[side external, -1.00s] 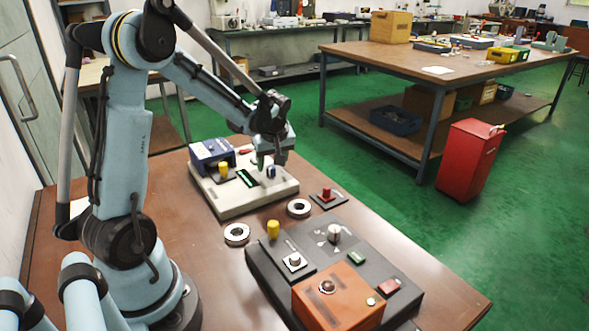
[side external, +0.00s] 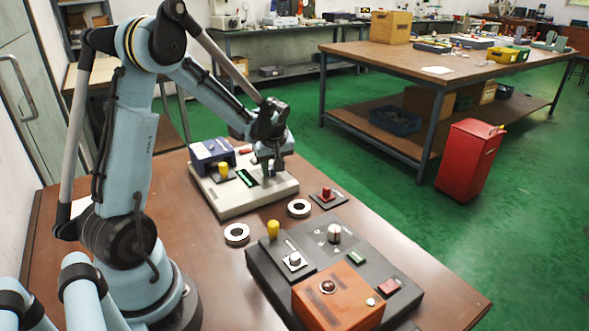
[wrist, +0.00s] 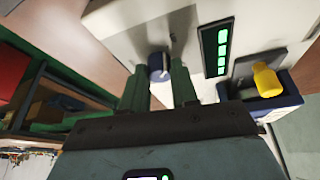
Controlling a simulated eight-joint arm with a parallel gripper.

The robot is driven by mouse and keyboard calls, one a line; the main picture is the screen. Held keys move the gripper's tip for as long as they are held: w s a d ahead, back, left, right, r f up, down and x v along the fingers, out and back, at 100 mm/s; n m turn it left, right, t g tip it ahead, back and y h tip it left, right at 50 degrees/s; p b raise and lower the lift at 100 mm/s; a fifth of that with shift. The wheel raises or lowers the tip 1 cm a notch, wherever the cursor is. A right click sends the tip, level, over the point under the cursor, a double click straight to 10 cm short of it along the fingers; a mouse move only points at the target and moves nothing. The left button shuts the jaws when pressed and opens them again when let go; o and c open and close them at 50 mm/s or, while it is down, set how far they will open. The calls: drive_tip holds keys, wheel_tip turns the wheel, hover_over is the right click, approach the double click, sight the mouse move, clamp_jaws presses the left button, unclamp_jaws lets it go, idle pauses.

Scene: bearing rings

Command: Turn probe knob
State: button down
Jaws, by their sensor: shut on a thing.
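The probe knob appears to be the small blue knob (wrist: 157,72) with a pale top, on the cream instrument box (side external: 233,206). In the wrist view the knob sits between the two green fingers of my gripper (wrist: 157,77), near their tips. My gripper is shut on it. In the side view my gripper (side external: 272,169) points down at the right part of the box and mostly hides the knob. A green-lit bar display (wrist: 216,48) is beside the knob on the box top.
A yellow knob (wrist: 266,79) stands past the display, by a blue unit (side external: 211,154). Two bearing rings (side external: 237,234) (side external: 299,208) and a red button (side external: 326,194) lie in front of the box. A dark control panel (side external: 262,271) with an orange block (side external: 340,300) is nearer.

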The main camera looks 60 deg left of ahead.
drive_tip(key=m+t, duration=0.1)
drive_tip(key=m, duration=0.3)
drive_tip(key=shift+s+a+m+t+h, duration=0.1)
drive_tip(key=shift+s+m+t+h, duration=0.1)
drive_tip(key=shift+m+t+h, duration=0.2)
drive_tip(key=m, duration=0.2)
drive_tip(key=m+t+h, duration=0.1)
drive_tip(key=m, duration=0.1)
drive_tip(key=shift+a+h, duration=0.1)
drive_tip(key=shift+h, duration=0.2)
drive_tip(key=m, duration=0.2)
drive_tip(key=m+h, duration=0.1)
drive_tip(key=m, duration=0.2)
drive_tip(key=shift+a+t+h, duration=0.15)
drive_tip(key=shift+t+h, duration=0.15)
drive_tip(key=shift+a+m+h, duration=0.1)
drive_tip(key=shift+m+h, duration=0.7)
drive_tip(key=shift+m, duration=1.2)
drive_tip(key=c, duration=0.9)
unclamp_jaws()
drive_tip(key=shift+o, duration=0.2)
